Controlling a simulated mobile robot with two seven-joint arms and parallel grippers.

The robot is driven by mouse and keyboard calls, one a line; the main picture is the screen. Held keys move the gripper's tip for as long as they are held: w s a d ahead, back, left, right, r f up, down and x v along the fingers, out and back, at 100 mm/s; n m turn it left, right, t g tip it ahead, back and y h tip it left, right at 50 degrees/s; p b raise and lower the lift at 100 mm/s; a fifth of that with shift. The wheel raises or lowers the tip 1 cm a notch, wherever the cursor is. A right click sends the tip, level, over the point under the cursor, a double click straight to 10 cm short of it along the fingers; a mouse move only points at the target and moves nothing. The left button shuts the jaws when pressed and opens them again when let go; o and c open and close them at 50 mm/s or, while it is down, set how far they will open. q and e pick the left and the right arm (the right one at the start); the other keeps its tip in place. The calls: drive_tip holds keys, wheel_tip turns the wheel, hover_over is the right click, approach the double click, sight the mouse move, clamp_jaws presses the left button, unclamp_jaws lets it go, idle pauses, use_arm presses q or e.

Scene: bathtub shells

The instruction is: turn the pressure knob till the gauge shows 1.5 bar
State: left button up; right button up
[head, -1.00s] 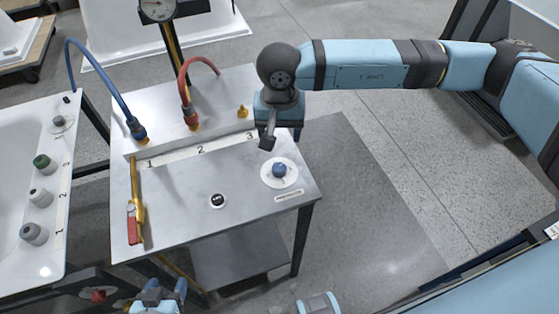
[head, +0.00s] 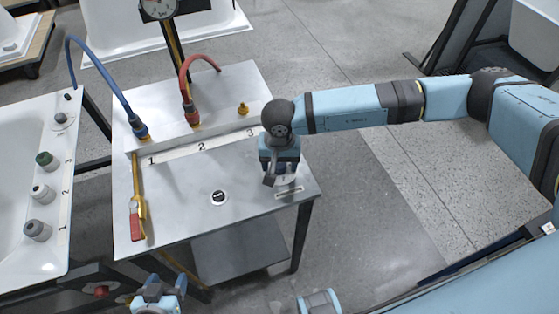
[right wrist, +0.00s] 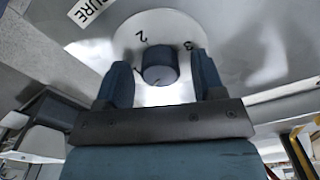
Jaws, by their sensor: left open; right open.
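The blue pressure knob (right wrist: 159,64) sits on a white round dial with the numbers 2 and 3 showing in the right wrist view. My right gripper (right wrist: 160,76) is open, with one finger on each side of the knob and gaps showing between. In the head view my right gripper (head: 279,180) points down over the dial at the table's right front and mostly hides the knob. The gauge (head: 159,8) on its post is cut off at the top edge, and its reading is too small to tell. My left gripper (head: 158,291) is open and empty at the bottom edge.
The steel table (head: 180,210) carries a blue hose (head: 108,85), a red hose (head: 187,75), a brass fitting (head: 243,108), a red-handled yellow lever (head: 137,215) and a black button (head: 219,198). A white tub shell (head: 15,200) with several knobs stands at left.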

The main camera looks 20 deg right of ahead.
drive_tip(key=c, duration=0.9)
use_arm(q)
drive_tip(key=shift+f, duration=0.1)
